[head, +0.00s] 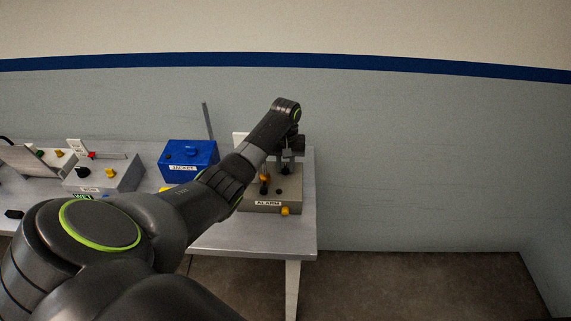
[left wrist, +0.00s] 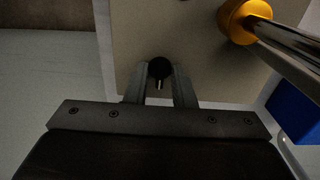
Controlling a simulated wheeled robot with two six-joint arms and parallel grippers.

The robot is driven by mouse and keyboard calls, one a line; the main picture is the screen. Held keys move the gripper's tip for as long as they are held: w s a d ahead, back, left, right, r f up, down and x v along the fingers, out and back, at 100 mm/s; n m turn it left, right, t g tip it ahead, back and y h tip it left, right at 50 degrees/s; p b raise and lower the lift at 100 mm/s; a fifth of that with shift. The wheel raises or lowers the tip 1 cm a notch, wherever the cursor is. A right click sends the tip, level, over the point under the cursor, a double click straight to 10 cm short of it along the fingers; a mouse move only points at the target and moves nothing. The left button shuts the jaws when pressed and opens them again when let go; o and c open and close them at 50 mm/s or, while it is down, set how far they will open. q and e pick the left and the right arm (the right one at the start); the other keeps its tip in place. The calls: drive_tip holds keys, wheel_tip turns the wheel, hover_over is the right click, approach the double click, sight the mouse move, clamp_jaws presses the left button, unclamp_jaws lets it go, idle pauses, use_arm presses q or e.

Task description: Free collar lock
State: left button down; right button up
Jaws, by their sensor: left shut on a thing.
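My left gripper (head: 287,165) reaches down over the grey box labelled ALARM (head: 292,200) at the right end of the table. In the left wrist view its two fingers (left wrist: 160,86) are shut on a small black round knob (left wrist: 159,67), with a short shiny pin showing between the fingers. An orange-yellow collar (left wrist: 238,20) sits around a shiny rod (left wrist: 285,48) to the right of the fingers, apart from them. I cannot tell which part is the lock. My right gripper is not in view.
A blue box labelled JACKET (head: 190,160) stands left of the ALARM box. A yellow knob (head: 285,211) is at the ALARM box's front. A grey box with a red part (head: 92,155) is further left. The table (head: 235,238) ends just right of the ALARM box.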

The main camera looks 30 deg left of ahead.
use_arm(q)
drive_tip(key=shift+r+n+p, duration=0.25)
drive_tip(key=shift+n+p, duration=0.35)
drive_tip(key=shift+p, duration=0.4)
drive_tip(key=n+p, duration=0.2)
drive_tip(key=shift+p, duration=0.3)
drive_tip(key=n+p, duration=0.2)
drive_tip(key=n, duration=0.1)
drive_tip(key=shift+n+p, duration=0.45)
drive_tip(key=shift+n, duration=0.55)
drive_tip(key=n, duration=0.3)
drive_tip(key=shift+f+n+p, duration=0.15)
drive_tip(key=shift+n+p, duration=0.15)
drive_tip(key=n, duration=0.6)
